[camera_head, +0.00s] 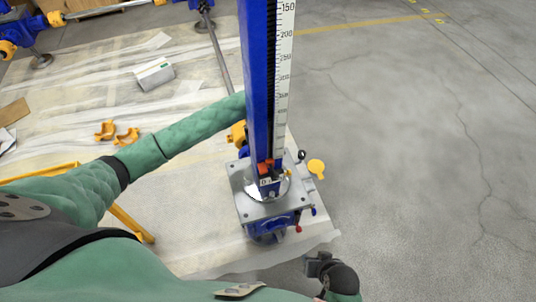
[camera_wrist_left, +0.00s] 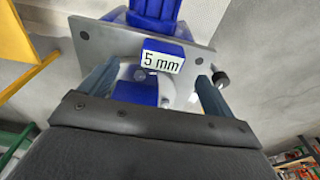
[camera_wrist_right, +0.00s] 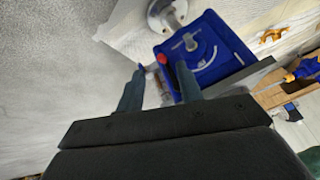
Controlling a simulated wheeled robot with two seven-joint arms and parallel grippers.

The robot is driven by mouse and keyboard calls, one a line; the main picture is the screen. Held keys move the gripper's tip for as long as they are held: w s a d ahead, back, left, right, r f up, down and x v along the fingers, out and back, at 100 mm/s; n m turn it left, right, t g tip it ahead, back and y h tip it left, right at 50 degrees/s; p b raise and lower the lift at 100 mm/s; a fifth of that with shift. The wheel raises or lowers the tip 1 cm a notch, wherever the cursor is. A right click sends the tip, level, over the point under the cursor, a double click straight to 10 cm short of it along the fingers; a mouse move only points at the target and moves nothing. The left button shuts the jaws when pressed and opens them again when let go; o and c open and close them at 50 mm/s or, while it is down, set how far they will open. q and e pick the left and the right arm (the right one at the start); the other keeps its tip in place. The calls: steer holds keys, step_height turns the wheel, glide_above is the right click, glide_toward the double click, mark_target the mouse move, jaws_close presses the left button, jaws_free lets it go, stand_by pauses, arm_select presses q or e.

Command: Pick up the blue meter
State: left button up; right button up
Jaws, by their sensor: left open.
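A blue block with a white label reading "5 mm" (camera_wrist_left: 163,57), which looks like the meter, stands by a grey metal plate (camera_wrist_left: 105,40) in the left wrist view. In the head view a small white label (camera_head: 266,181) shows at the foot of the tall blue column (camera_head: 258,80). My left gripper (camera_wrist_left: 158,78) is open, its fingers apart on either side of the block; in the head view it is hidden behind the column. My right gripper (camera_head: 325,265) is low beside the plate. Its fingers (camera_wrist_right: 160,75) are apart and empty, near a blue housing (camera_wrist_right: 205,50) with a red knob.
The column carries a white scale (camera_head: 284,60). A yellow round tab (camera_head: 316,168) sticks out right of the plate. Orange brackets (camera_head: 105,130) and a white box (camera_head: 154,74) lie on the sheeted floor at left. Bare concrete at right is clear.

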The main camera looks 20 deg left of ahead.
arm_select(q)
steer(key=shift+s+d+f, duration=0.1)
steer(key=shift+f, duration=0.5)
steer(key=shift+s+d+f, duration=0.1)
steer(key=shift+f, duration=0.5)
steer(key=f, duration=0.2)
steer(key=f+p, duration=0.1)
steer(key=shift+s+d+f, duration=0.15)
steer(key=shift+s+d, duration=0.05)
steer(key=shift+d, duration=0.1)
steer(key=shift+f, duration=0.7)
arm_select(e)
steer(key=r, duration=0.4)
steer(key=shift+s+d+r, duration=0.25)
steer(key=shift+r, duration=0.15)
arm_select(q)
steer(key=shift+r, duration=0.1)
steer(key=c, duration=1.3)
